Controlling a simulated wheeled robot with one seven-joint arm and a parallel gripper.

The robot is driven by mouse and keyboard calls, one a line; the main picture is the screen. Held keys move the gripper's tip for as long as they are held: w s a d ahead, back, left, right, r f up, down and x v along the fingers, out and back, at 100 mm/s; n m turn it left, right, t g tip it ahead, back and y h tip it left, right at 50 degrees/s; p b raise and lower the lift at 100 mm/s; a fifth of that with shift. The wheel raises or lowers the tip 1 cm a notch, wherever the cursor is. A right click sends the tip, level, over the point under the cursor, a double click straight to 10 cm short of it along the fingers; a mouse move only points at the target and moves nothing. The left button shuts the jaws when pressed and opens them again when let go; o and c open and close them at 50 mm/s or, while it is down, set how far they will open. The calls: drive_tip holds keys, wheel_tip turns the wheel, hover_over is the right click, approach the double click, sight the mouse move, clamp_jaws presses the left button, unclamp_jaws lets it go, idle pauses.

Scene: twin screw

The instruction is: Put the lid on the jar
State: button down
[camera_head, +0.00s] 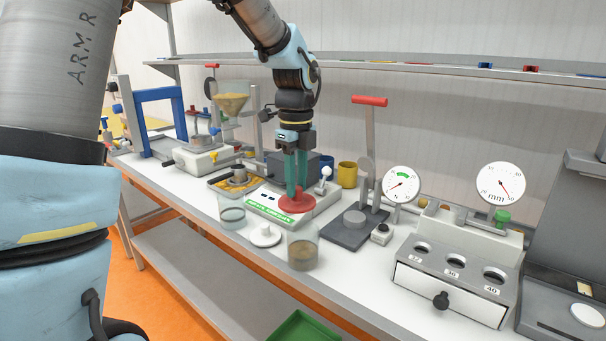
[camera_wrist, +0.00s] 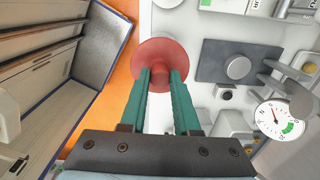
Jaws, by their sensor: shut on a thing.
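A red round lid (camera_head: 297,201) with a central knob is in my gripper (camera_head: 297,184). In the wrist view the green fingers are shut on the knob of the lid (camera_wrist: 150,50). In the head view the lid overlaps the front of a white scale; the wrist view shows it over the bench edge, so it appears raised. Two glass jars stand at the front of the bench: one with brown contents (camera_head: 302,253) and one that looks clear (camera_head: 232,216). A white lid-like disc with a knob (camera_head: 265,236) lies between them. I cannot make out either jar in the wrist view.
The white scale (camera_head: 282,213) has a green label. A grey stand (camera_head: 352,230) with a red-handled lever is to its right. A drawer unit with holes (camera_head: 455,283) and dial gauges stand further right. A funnel stand (camera_head: 232,100) is behind left. A shelf runs above.

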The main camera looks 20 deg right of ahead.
sight(303, 201)
drive_tip(key=shift+s+d+r+m, duration=0.5)
drive_tip(key=shift+d+r+m, duration=0.1)
drive_tip(key=shift+m, duration=0.2)
drive_tip(key=shift+f, duration=0.15)
wheel_tip(303, 201, down, 4)
drive_tip(key=b, duration=0.4)
drive_tip(key=shift+f+b, duration=0.6)
drive_tip(key=shift+f, duration=0.45)
drive_tip(key=shift+p, duration=0.6)
drive_tip(key=shift+f, duration=0.15)
idle(0.6)
drive_tip(key=shift+p, duration=0.55)
idle(0.6)
